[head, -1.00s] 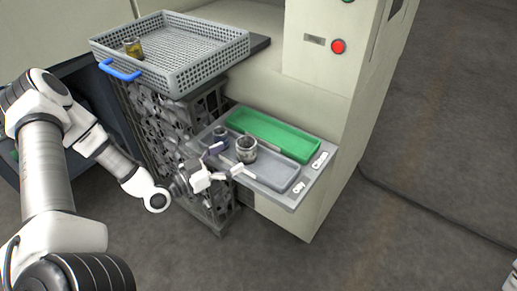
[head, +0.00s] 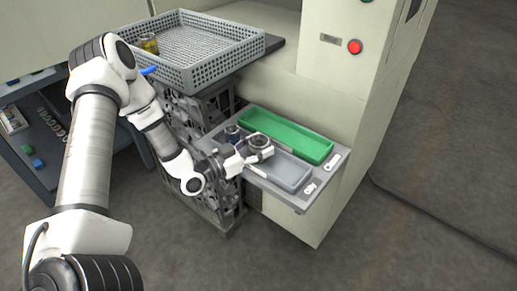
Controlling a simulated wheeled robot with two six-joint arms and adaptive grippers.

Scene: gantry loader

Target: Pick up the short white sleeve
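A short pale grey-white sleeve (head: 262,141) stands upright at the grey tray (head: 288,172) on the pull-out shelf of the machine. My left gripper (head: 253,150) is at the sleeve from the left, with its fingers around the lower part. The fingers hide part of the sleeve, and I cannot tell whether they press on it. A smaller dark blue-grey ring-like part (head: 232,132) stands just behind and left of the gripper. My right gripper is not in view.
A green tray (head: 290,135) lies behind the grey tray. A grey mesh basket (head: 215,72) with a yellowish part (head: 149,43) stands above left. A dark openwork crate (head: 215,110) is below the basket. The floor at the right is clear.

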